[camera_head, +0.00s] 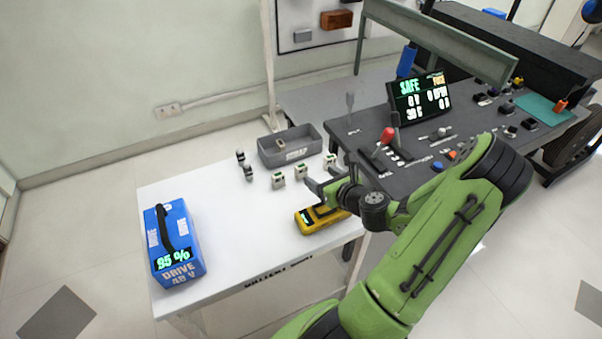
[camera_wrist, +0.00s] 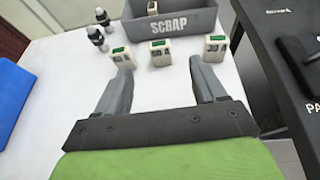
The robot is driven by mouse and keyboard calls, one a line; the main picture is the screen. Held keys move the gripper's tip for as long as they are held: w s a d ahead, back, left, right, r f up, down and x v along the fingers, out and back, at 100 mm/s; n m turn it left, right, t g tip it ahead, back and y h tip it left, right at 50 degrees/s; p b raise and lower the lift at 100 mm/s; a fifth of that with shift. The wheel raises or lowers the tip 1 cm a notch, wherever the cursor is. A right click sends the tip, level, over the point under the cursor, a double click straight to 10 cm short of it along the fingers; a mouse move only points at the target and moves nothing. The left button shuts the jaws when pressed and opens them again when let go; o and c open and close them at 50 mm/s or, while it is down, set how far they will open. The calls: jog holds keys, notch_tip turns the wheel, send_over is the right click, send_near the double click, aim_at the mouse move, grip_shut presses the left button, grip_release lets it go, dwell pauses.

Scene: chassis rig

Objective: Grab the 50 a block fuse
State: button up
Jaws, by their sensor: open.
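Three small white block fuses with green tops stand in a row on the white table. In the wrist view they are the left fuse (camera_wrist: 123,57), the middle fuse (camera_wrist: 160,53) and the right fuse (camera_wrist: 215,47). In the head view they are the left fuse (camera_head: 278,180), middle fuse (camera_head: 302,171) and right fuse (camera_head: 329,160). The right one's label looks like 30 A; I cannot tell which reads 50 A. My gripper (camera_wrist: 160,72) is open and empty, its fingers pointing toward the row. In the head view my gripper (camera_head: 323,180) is at the table's right side.
A grey SCRAP bin (camera_head: 291,156) behind the fuses holds a pale block. Two dark-capped small items (camera_wrist: 98,28) stand left of the fuses. A yellow meter (camera_head: 308,224) lies near my gripper. A blue battery (camera_head: 174,243) stands at left. A dark console (camera_head: 373,133) borders the right.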

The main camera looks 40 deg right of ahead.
aim_at(301, 165)
jog(key=x, duration=0.4)
jog(key=b+x, duration=0.1)
jog(key=x, duration=0.3)
jog(key=b+x, duration=0.1)
jog(key=x, duration=0.4)
jog(key=shift+s+a+f, duration=0.1)
jog(key=shift+f, duration=0.2)
jog(key=shift+s+r, duration=0.1)
jog(key=c, duration=1.1)
jog(key=shift+o, duration=0.2)
